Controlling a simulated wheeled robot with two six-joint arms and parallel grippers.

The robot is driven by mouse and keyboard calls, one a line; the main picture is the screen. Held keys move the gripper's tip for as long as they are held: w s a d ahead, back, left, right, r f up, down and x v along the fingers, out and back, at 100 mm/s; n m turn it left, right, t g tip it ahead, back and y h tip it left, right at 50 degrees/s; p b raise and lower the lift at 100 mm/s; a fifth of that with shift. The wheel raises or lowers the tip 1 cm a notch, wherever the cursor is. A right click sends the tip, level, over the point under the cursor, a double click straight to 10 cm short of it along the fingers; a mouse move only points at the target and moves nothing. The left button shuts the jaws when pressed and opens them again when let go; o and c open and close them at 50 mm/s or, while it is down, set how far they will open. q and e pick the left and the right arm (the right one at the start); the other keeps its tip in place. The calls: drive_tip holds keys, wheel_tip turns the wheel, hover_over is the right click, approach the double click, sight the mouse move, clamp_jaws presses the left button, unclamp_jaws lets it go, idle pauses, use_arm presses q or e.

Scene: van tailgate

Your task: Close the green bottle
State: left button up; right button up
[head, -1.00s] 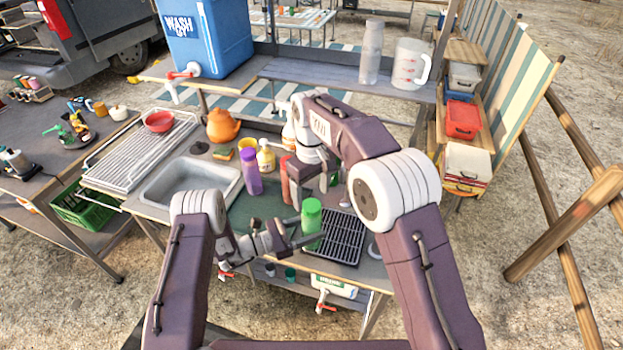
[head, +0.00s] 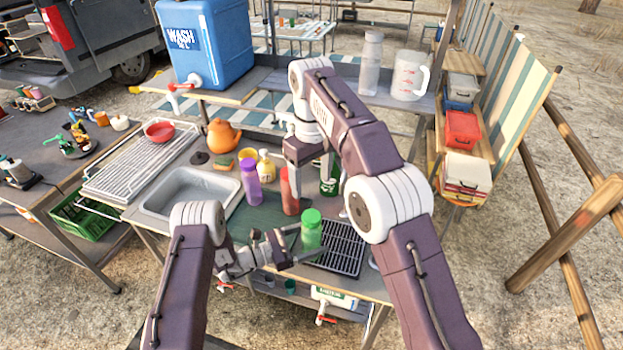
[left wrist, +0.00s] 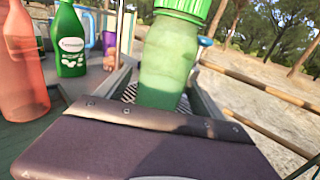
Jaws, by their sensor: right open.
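The green bottle (head: 311,236) stands upright near the front of the camp kitchen table. It is translucent, with a ribbed green cap (head: 312,215) sitting on its top. It also shows in the left wrist view (left wrist: 165,62), its base hidden by my gripper. My left gripper (head: 306,246) has one finger on each side of the bottle; I cannot tell whether both fingers touch it. My right gripper (head: 308,168) is open and empty, above and behind the bottle, apart from the cap.
A red bottle (head: 290,194), purple bottle (head: 252,185) and dark green labelled bottle (head: 329,186) stand behind. A black slotted rack (head: 343,250) lies right of the green bottle. A sink (head: 190,192) is at left. A clear bottle (head: 370,65) and jug (head: 410,80) stand on the back shelf.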

use_arm(q)
drive_tip(key=b+v, duration=0.2)
drive_tip(key=v, duration=0.6)
drive_tip(key=shift+s+a, duration=0.1)
drive_tip(key=shift+a, duration=0.25)
drive_tip(key=shift+s+a, duration=0.1)
drive_tip(key=shift+a, duration=0.05)
